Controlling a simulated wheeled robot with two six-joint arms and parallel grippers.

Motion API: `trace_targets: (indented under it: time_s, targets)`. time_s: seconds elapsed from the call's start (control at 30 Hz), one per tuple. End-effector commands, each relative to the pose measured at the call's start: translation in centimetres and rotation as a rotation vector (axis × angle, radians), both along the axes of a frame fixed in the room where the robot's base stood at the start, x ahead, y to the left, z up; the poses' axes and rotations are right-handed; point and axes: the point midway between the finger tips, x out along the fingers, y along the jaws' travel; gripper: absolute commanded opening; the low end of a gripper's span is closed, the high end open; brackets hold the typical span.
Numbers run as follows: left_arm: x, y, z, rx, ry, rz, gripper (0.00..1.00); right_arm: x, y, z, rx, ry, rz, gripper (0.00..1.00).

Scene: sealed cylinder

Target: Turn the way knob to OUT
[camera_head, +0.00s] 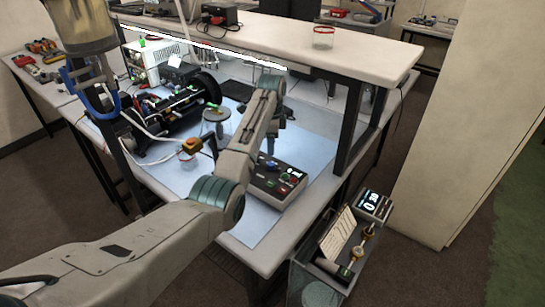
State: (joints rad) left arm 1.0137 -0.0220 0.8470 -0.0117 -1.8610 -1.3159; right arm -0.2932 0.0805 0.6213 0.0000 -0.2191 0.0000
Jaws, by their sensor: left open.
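My left arm comes in from the lower left and bends over the bench. Its gripper (271,146) hangs near the far end of a dark control box (272,187) and is open, with its fingertips small and partly hidden by my own forearm. The control box has a small lit display and red and green controls on top. An orange knob-like part (191,146) with a dark lever stands left of my forearm, apart from the gripper. I cannot tell which part is the way knob, and no OUT mark is readable. My right gripper is not in view.
A black machine (178,110) with a wheel stands on the blue mat (257,222). A raised shelf (372,57) with a dark post (357,125) borders the bench at right.

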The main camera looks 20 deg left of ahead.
Motion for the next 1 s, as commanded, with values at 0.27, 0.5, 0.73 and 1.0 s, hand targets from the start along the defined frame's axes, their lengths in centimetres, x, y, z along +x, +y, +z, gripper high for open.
trace_targets:
  time_s: [0.27, 0.5, 0.73, 1.0]
  targets:
    - [-0.1, 0.1, -5.1, 0.000, 0.004, 0.001, 0.47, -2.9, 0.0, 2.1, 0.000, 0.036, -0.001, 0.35]
    - [0.0, 0.1, -7.8, 0.001, 0.001, 0.001, 0.47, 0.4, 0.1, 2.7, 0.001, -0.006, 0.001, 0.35]
    - [0.0, 0.1, -8.2, 0.000, 0.000, 0.001, 0.47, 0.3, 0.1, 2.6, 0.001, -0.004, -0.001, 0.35]
    - [0.0, 0.1, -8.1, 0.000, 0.000, 0.001, 0.13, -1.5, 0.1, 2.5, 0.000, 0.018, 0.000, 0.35]
